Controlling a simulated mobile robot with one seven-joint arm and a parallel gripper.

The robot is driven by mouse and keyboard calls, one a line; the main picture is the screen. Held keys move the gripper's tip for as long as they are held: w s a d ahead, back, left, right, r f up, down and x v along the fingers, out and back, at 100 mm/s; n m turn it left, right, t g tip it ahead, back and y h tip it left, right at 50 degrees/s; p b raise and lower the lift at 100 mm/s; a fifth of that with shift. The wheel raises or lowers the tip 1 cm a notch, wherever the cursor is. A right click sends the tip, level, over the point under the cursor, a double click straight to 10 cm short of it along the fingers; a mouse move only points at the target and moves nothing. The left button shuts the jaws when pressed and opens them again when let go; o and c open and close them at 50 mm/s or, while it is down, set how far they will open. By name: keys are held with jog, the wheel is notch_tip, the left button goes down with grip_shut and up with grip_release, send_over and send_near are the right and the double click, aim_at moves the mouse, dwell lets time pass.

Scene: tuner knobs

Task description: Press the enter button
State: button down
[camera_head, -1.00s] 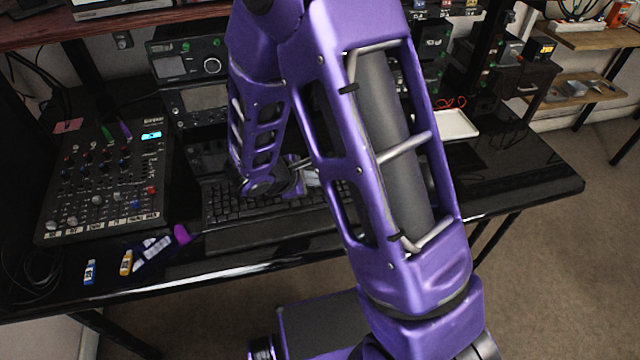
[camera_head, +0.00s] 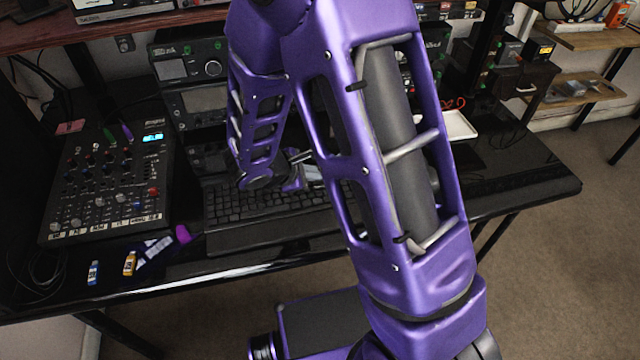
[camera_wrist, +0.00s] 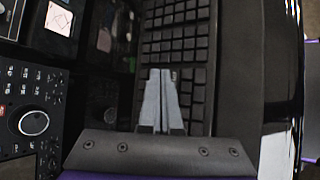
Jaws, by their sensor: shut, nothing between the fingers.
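A black keyboard (camera_head: 262,206) lies on the desk in the head view, partly hidden by my arm. Its rows of dark keys (camera_wrist: 178,42) also show in the wrist view. I cannot read the key labels, so I cannot tell which key is enter. My gripper (camera_wrist: 165,74) is shut and empty, with its grey fingers together over the keys in the wrist view. I cannot tell whether the fingertips touch a key. In the head view the gripper is over the back part of the keyboard, partly hidden behind my arm.
A mixer (camera_head: 108,185) with knobs stands left of the keyboard. Stacked radio units (camera_head: 190,68) rise behind it. Small bottles (camera_head: 130,263) lie at the desk's front left. A white tray (camera_head: 458,126) is at the back right. The desk's right side (camera_head: 515,180) is clear.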

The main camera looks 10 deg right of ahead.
aim_at(315, 189)
notch_tip(315, 189, up, 4)
jog(key=shift+r+p, duration=0.1)
jog(key=shift+p, duration=1.05)
